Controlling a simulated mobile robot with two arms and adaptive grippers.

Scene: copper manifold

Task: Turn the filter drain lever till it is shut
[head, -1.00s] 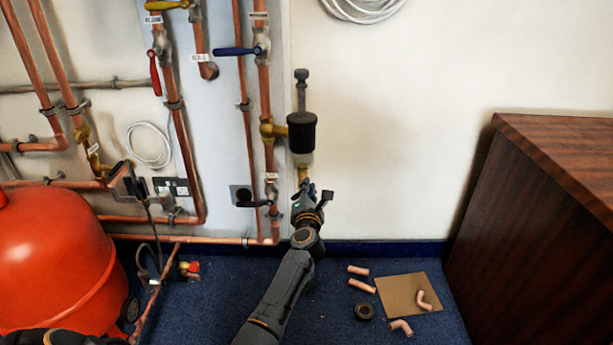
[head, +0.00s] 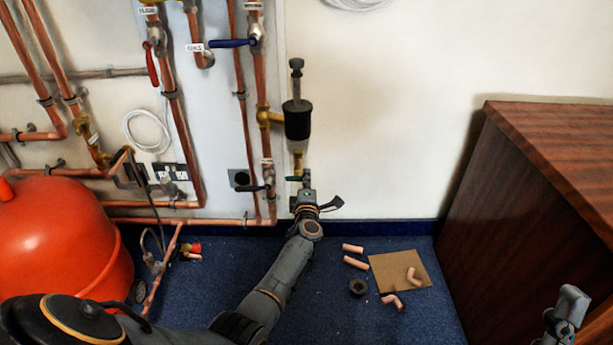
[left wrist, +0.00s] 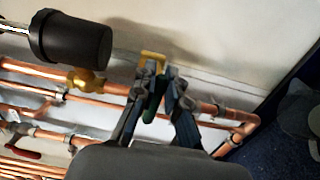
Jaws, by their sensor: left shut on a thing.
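The filter is a black cylinder (head: 298,121) on a brass branch, with a brass drain (head: 298,163) under it. A small green piece that looks like the drain lever (head: 292,178) shows just below the drain, mostly hidden by my left gripper (head: 304,189). In the left wrist view the fingers (left wrist: 158,95) are closed around the dark green lever (left wrist: 152,104), below the yellow brass drain end (left wrist: 153,57). How far the lever is turned cannot be told. A grey part of my right gripper (head: 567,305) shows at the lower right, its fingers unclear.
A red tank (head: 65,240) stands at left and a wooden cabinet (head: 550,200) at right. Pipe pieces and a board (head: 400,268) lie on the floor.

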